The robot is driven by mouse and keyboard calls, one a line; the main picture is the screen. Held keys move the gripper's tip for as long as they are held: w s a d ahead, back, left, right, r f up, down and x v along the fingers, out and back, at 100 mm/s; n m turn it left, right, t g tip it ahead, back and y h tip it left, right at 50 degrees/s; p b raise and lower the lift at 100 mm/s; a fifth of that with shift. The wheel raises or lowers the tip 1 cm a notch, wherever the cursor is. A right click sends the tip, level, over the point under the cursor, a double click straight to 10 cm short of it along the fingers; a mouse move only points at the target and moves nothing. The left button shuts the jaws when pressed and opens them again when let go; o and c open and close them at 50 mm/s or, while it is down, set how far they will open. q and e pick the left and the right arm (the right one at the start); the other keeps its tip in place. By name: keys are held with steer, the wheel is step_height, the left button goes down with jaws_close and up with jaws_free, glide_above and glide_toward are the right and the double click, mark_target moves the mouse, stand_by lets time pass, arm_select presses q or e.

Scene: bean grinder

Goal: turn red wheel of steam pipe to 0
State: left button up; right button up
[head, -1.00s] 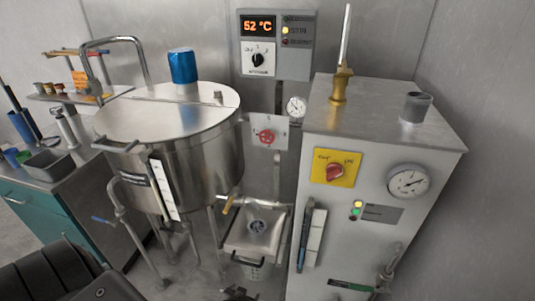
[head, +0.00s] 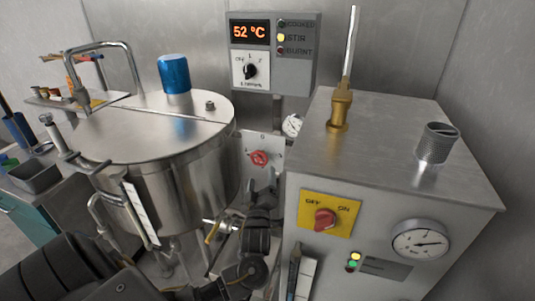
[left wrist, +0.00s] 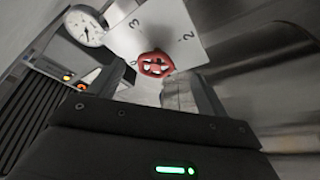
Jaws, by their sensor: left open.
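The red wheel (head: 259,158) of the steam pipe sits on a pale dial plate (head: 273,148) between the steel kettle and the grey boiler box. A 0 shows at the plate's top in the head view. In the left wrist view the wheel (left wrist: 155,64) lies just beyond the fingertips, with a 2 and a 3 readable on the plate (left wrist: 180,25). Which mark the wheel points to is too small to tell. My left gripper (head: 262,181) is open and empty just below and in front of the wheel, its fingers apart. My right gripper is out of view.
The steel kettle (head: 165,130) with a blue motor cap stands left. The boiler box (head: 385,160) with a red OFF/ON knob (head: 325,219) stands close on the right. A control box (head: 270,50) reading 52 °C and a gauge (head: 292,125) are above. Room around the wheel is narrow.

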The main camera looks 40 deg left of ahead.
mark_target(259, 161)
arm_select(q)
steer(key=shift+w+a+r+y+p, duration=0.2)
steer(key=shift+w+a+r, duration=0.15)
steer(key=shift+a+r, duration=0.25)
steer(key=shift+w+a+r+y+p, duration=0.1)
steer(key=shift+w+a+r+p, duration=0.1)
steer(key=shift+w+a+r, duration=0.25)
steer(key=x, duration=0.3)
steer(key=shift+w+a+p, duration=0.15)
steer(key=shift+p, duration=0.15)
steer(key=shift+w+a+r, duration=0.15)
steer(key=shift+w+a, duration=0.1)
steer(key=shift+w, duration=0.2)
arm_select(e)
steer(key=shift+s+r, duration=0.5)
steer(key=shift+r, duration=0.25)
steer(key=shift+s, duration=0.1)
